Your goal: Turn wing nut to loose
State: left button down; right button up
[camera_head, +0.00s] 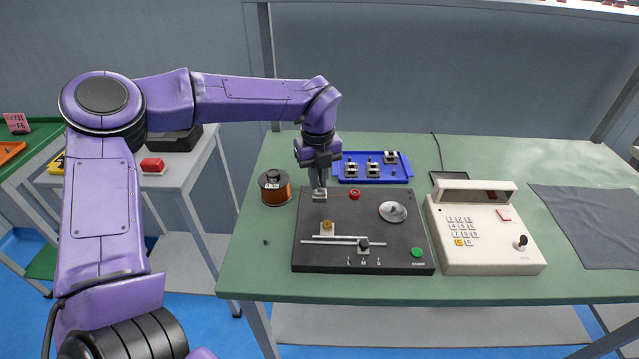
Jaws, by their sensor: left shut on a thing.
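The black coil winder (375,215) lies flat on the green table. My left gripper (319,190) reaches down from above onto the winder's back left corner. Its fingers are shut on the wing nut there, which they mostly hide. A small pale metal part (319,197) shows just under the fingertips. My right gripper is not in view.
A copper wire spool (275,187) stands left of the winder. A blue tray (402,179) with several small bobbins lies behind it. A beige keypad device (483,228) stands to the right, with a grey cloth (590,225) beyond. The winder carries a red button (354,194) and a green button (417,252).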

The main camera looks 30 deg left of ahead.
pick_arm(q)
jog(key=shift+a+f+n+b, duration=0.1)
jog(key=shift+f+n+b, duration=0.05)
jog(key=shift+n+b, duration=0.7)
jog(key=n+b, duration=0.6)
jog(key=s+n+b, duration=0.1)
jog(key=n+b, duration=0.2)
jog(key=shift+f, duration=0.1)
jog(key=shift+s+r+n+b, duration=0.1)
jog(key=shift+r+n+b, duration=0.05)
jog(key=shift+n+b, duration=0.65)
jog(key=shift+r+n+b, duration=0.1)
jog(key=shift+n+b, duration=0.65)
jog(key=shift+b, duration=0.05)
jog(key=c, duration=1.2)
grip_release()
jog(key=shift+o, duration=0.2)
notch_tip(320, 180, up, 11)
jog(key=p, duration=0.2)
jog(key=shift+f, duration=0.2)
